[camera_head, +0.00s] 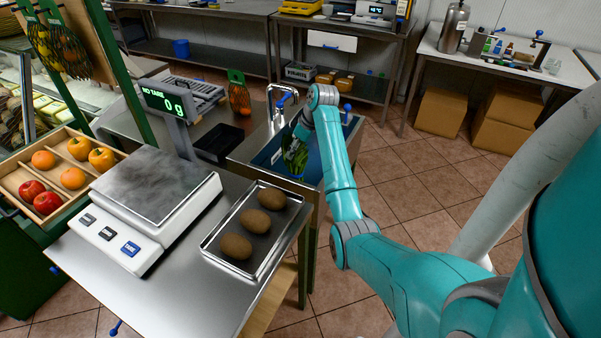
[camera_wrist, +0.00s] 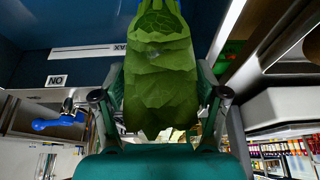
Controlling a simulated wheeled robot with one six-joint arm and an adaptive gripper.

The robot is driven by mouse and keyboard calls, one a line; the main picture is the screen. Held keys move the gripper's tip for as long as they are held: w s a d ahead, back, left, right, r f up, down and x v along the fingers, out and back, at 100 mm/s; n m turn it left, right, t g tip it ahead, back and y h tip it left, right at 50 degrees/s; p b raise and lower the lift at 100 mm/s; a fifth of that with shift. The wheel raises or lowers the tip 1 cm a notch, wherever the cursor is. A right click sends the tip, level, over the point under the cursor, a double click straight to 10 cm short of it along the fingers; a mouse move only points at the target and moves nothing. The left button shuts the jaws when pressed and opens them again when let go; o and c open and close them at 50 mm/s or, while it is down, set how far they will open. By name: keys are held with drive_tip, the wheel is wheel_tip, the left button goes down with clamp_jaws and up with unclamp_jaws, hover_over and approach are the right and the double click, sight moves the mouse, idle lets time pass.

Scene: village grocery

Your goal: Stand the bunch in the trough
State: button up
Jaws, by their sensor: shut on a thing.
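The bunch (camera_head: 294,152) is green and leafy. In the head view it hangs below the end of my arm, over or inside the blue-lined trough (camera_head: 312,172); I cannot tell if it touches the bottom. In the wrist view the bunch (camera_wrist: 160,90) fills the middle, between the two fingers of my gripper (camera_wrist: 162,97), which is shut on it. In the head view my gripper is mostly hidden behind the arm's end.
A steel tap (camera_head: 280,100) stands at the trough's back edge. In front are a scale (camera_head: 150,200) and a steel tray (camera_head: 225,262) with three brown round items. A fruit crate (camera_head: 12,185) sits at left. The tiled floor right of the trough is partly clear.

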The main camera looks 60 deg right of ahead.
sight(309, 143)
drive_tip(key=shift+f, duration=4.2)
drive_tip(key=o, duration=1.8)
drive_tip(key=shift+f, duration=0.15)
drive_tip(key=v, duration=1.2)
drive_tip(key=shift+w, duration=0.1)
